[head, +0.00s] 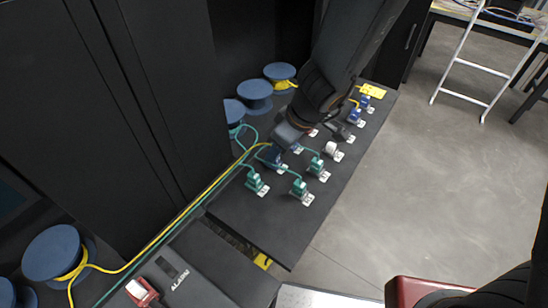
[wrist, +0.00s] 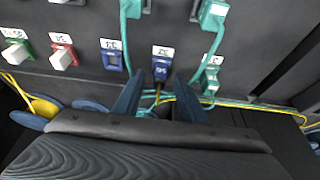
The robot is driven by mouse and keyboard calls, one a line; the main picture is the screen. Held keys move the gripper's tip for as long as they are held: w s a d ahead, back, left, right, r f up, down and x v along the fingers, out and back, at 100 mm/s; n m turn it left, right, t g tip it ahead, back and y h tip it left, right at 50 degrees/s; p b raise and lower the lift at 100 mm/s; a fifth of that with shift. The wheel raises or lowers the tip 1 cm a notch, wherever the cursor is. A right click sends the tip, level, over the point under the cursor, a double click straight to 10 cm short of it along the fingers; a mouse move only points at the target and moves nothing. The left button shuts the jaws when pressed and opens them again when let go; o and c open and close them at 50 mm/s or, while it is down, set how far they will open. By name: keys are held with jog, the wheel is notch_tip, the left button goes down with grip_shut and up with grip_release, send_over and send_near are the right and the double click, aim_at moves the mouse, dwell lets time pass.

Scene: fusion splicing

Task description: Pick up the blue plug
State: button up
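In the wrist view, a blue plug (wrist: 161,69) with a yellow cable sits at a white-labelled spot on the dark panel. My gripper (wrist: 158,84) is open, with one blue finger on each side of the plug's cable end; I cannot tell whether they touch it. In the head view, my gripper (head: 281,144) is low over the panel, partly hiding a blue piece (head: 278,160) with a yellow cable by it. Another blue piece (wrist: 112,61) is left of the plug in the wrist view. More blue pieces (head: 365,102) stand at the panel's far end.
Green connectors with green cables (head: 299,188) stand close by on the panel (head: 255,222). Red (wrist: 63,56) and green (wrist: 16,53) pieces are at the left in the wrist view. Blue spools (head: 255,95) and a dark cabinet (head: 150,90) line the left. Open floor is at the right.

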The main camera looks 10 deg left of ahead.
jog(key=shift+w+a+f, duration=0.1)
jog(key=shift+a+f, duration=0.1)
jog(key=shift+f, duration=0.3)
grip_shut()
jog(key=shift+r, duration=0.1)
notch_tip(320, 180, up, 9)
jog(key=shift+f, duration=0.3)
jog(key=shift+w+d, duration=0.1)
jog(key=shift+w, duration=0.05)
dwell(0.3)
